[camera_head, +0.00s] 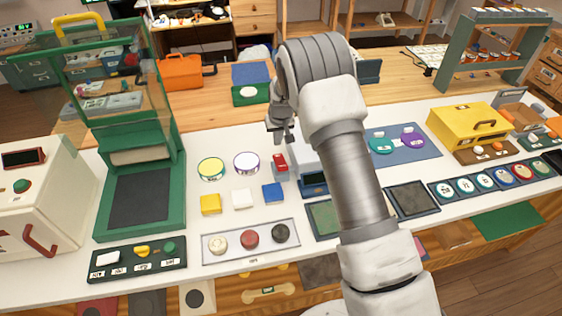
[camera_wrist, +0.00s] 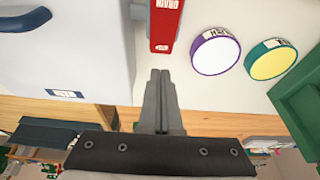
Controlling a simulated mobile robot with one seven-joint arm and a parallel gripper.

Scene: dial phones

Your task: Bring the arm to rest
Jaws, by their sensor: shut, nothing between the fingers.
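My arm reaches up from the bottom right of the head view and bends down over the middle of the table. My gripper (camera_head: 282,137) hangs above the white work surface, just behind a red block (camera_head: 280,162) on a grey stand. In the wrist view my gripper (camera_wrist: 160,75) has its two fingers together with nothing between them. The red block (camera_wrist: 165,22) with white lettering lies just beyond the fingertips there. My forearm hides part of the table to the right of the gripper.
A purple-rimmed disc (camera_head: 246,162) and a green-rimmed yellow disc (camera_head: 211,168) lie left of the gripper. A tall green frame (camera_head: 178,190) stands further left. Yellow, white and blue blocks (camera_head: 272,193) sit in front. A yellow box (camera_head: 465,125) stands at right.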

